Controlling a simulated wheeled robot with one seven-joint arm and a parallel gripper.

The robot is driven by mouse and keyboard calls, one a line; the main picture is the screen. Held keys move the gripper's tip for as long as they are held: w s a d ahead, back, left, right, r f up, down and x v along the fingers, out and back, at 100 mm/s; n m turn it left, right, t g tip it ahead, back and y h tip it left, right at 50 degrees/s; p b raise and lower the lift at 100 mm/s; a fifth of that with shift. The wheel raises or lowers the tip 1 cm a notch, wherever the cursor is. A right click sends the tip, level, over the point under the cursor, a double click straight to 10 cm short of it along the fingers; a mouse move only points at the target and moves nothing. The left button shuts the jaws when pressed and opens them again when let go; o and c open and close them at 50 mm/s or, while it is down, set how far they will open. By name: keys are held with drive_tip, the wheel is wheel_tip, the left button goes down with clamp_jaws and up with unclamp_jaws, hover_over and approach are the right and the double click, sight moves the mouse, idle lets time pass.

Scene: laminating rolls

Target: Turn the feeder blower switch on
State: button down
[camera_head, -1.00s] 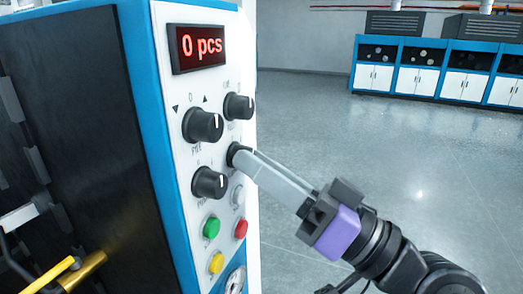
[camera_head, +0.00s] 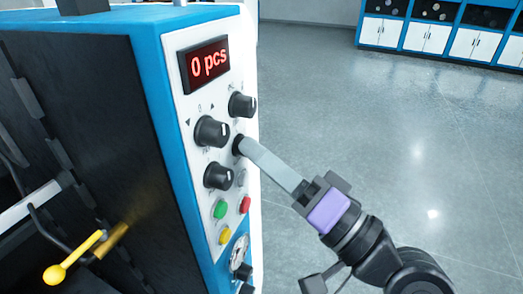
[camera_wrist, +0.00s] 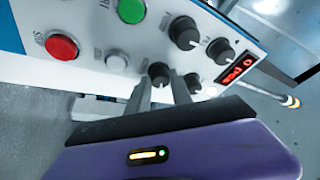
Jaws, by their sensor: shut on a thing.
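The white control panel with blue edges carries several black rotary knobs. My gripper (camera_head: 247,147) is shut on the small black knob (camera_head: 237,146) in the right column, below the upper right knob (camera_head: 242,105). In the wrist view this held knob (camera_wrist: 158,72) shows between the ends of my two grey fingers (camera_wrist: 160,88). The labels are too small to read, so I cannot tell by text which knob is the feeder blower switch.
A red display (camera_head: 209,64) reads "0 pcs". A yellow-knobbed lever (camera_head: 72,260) is at lower left. The floor at right is clear.

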drive_tip(key=c, duration=1.1)
unclamp_jaws()
drive_tip(key=shift+c, duration=0.2)
drive_tip(key=b+v, duration=0.3)
drive_tip(key=v, duration=0.4)
drive_tip(key=shift+s+d+f, duration=0.15)
drive_tip(key=shift+s+d, duration=0.1)
drive_tip(key=shift+d, duration=0.05)
